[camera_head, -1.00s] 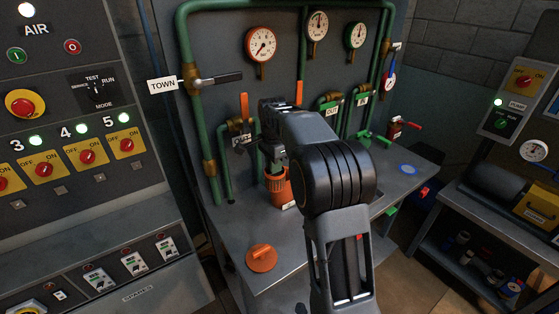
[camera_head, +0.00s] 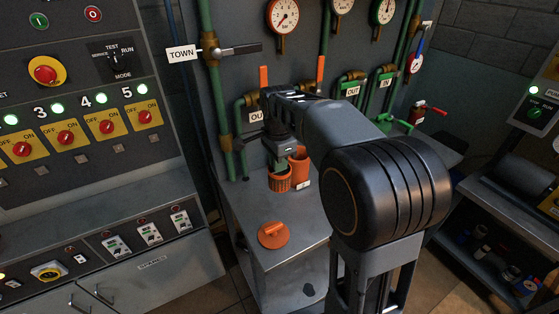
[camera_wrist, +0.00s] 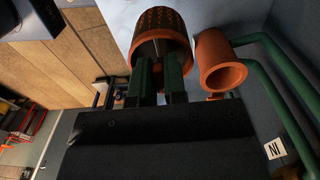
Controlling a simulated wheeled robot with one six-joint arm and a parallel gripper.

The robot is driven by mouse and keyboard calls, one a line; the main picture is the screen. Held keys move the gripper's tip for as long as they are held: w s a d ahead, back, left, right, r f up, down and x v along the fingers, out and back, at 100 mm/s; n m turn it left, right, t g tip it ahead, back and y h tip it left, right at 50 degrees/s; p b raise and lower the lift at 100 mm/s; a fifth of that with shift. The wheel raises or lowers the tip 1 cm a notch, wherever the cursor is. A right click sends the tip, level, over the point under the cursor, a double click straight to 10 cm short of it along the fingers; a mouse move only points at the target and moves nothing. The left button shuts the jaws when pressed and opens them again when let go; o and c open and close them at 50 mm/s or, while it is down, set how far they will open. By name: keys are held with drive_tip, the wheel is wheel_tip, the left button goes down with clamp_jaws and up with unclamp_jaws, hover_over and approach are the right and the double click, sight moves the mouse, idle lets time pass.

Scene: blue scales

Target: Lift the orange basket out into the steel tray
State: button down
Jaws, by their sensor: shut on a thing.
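The orange basket (camera_head: 280,184) has slotted sides and hangs from my gripper (camera_head: 279,168), just left of and in front of a plain orange pot (camera_head: 301,166). In the wrist view the green fingers of my gripper (camera_wrist: 160,75) are shut at the basket's open end, where a thin handle shows between them. The basket (camera_wrist: 161,20) is out of the pot there, and the pot (camera_wrist: 218,65) looks open and empty. I cannot tell whether the basket touches the bench. I cannot make out the steel tray; my arm hides much of the bench's right side.
An orange lid with a bar handle (camera_head: 273,235) lies on the grey bench (camera_head: 300,222) near its front. Green pipes (camera_head: 223,145) and orange valve levers stand behind the pot. A control cabinet (camera_head: 100,130) is at the left. Bare bench lies between lid and basket.

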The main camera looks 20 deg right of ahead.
drive_tip(key=shift+r, duration=0.15)
wheel_tip(320, 180, up, 12)
drive_tip(key=p, duration=1.1)
drive_tip(key=shift+r, duration=0.15)
idle(0.8)
